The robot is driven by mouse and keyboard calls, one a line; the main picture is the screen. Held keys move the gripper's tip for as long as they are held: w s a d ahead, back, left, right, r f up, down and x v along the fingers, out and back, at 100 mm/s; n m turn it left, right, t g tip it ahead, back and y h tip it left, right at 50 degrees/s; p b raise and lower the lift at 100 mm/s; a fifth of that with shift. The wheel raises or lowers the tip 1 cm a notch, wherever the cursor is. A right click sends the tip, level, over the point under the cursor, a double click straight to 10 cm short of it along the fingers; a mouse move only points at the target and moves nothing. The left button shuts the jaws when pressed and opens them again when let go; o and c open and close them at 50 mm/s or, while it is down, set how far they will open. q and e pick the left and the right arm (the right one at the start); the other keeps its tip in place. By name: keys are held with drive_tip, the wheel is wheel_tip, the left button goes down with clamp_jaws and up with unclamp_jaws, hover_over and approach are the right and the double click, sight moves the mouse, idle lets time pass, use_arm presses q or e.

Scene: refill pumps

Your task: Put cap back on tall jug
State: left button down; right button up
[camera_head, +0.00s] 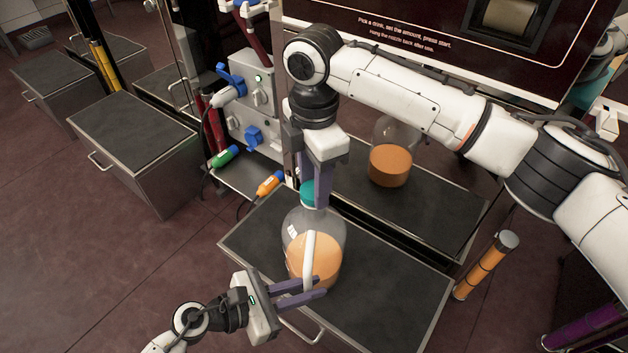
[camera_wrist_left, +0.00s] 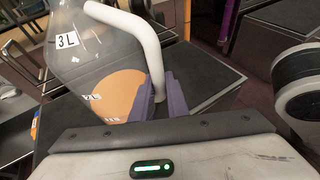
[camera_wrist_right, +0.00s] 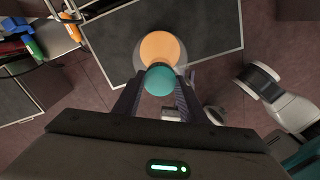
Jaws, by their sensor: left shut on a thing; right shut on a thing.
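The tall jug (camera_head: 318,262) is clear with a white handle and orange liquid in its lower part. It stands upright on the dark-topped cabinet. In the left wrist view the jug (camera_wrist_left: 88,45) shows a "3 L" label. My left gripper (camera_head: 309,289) is shut on the jug's white handle (camera_wrist_left: 146,40), low down. The teal cap (camera_head: 307,190) is at the jug's mouth. My right gripper (camera_head: 315,197) points down from above and is shut on the cap, which also shows in the right wrist view (camera_wrist_right: 160,79). Whether the cap is seated on the neck cannot be told.
The dark cabinet top (camera_head: 390,305) has free room right of the jug. Behind, another clear vessel (camera_head: 390,165) with orange liquid stands in the dispenser's reflective front.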

drive_tip(key=m, duration=0.6)
drive_tip(key=shift+m, duration=0.3)
drive_tip(key=m, duration=0.4)
drive_tip(key=o, duration=1.2)
drive_tip(key=shift+c, duration=0.2)
drive_tip(key=shift+r, duration=2.25)
drive_tip(key=shift+o, duration=0.2)
